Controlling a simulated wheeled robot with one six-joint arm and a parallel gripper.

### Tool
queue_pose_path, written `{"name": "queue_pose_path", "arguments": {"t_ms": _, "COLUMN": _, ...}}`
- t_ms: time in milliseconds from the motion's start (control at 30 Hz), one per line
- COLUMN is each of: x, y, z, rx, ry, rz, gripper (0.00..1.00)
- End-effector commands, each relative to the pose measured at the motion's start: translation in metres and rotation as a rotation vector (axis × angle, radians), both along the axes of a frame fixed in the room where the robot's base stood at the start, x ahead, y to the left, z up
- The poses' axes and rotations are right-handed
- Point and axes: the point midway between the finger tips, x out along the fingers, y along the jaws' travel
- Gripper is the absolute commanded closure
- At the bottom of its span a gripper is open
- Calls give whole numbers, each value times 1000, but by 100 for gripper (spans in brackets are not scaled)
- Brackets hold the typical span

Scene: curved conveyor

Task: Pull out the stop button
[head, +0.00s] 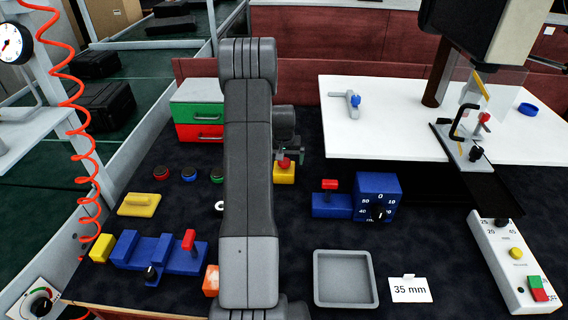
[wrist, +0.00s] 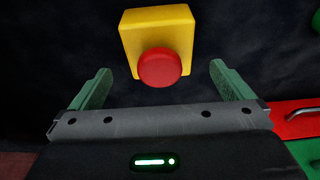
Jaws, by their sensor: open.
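The stop button is a red round knob on a yellow box; in the head view the red knob (head: 284,163) sits on the yellow box (head: 284,175), just right of my arm. In the wrist view the red knob (wrist: 160,67) and its yellow box (wrist: 157,32) lie ahead, centred between my fingers. My gripper (wrist: 157,82) is open and empty, with one green finger on each side of the knob and visible gaps on both sides. In the head view my gripper (head: 284,152) is at the knob, largely hidden behind my wrist.
A blue block with a red lever (head: 331,197) and a blue dial box (head: 377,197) stand to the right. A grey tray (head: 345,278) lies in front. Red and green drawers (head: 199,120) stand at the back left, a blue clamp fixture (head: 160,252) at the front left.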

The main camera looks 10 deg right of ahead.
Motion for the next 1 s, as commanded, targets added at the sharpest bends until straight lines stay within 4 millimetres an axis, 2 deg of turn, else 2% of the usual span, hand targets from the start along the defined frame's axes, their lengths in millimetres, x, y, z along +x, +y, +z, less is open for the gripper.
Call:
{"name": "queue_pose_path", "arguments": {"t_ms": 333, "x": 1, "y": 0, "z": 8, "rx": -1, "ry": -4, "rz": 0, "gripper": 0}}
{"name": "queue_pose_path", "arguments": {"t_ms": 900, "x": 1, "y": 0, "z": 66, "rx": -1, "ry": -5, "rz": 0, "gripper": 0}}
{"name": "queue_pose_path", "arguments": {"t_ms": 1000, "x": 1, "y": 0, "z": 71, "rx": -1, "ry": -4, "rz": 0, "gripper": 0}}
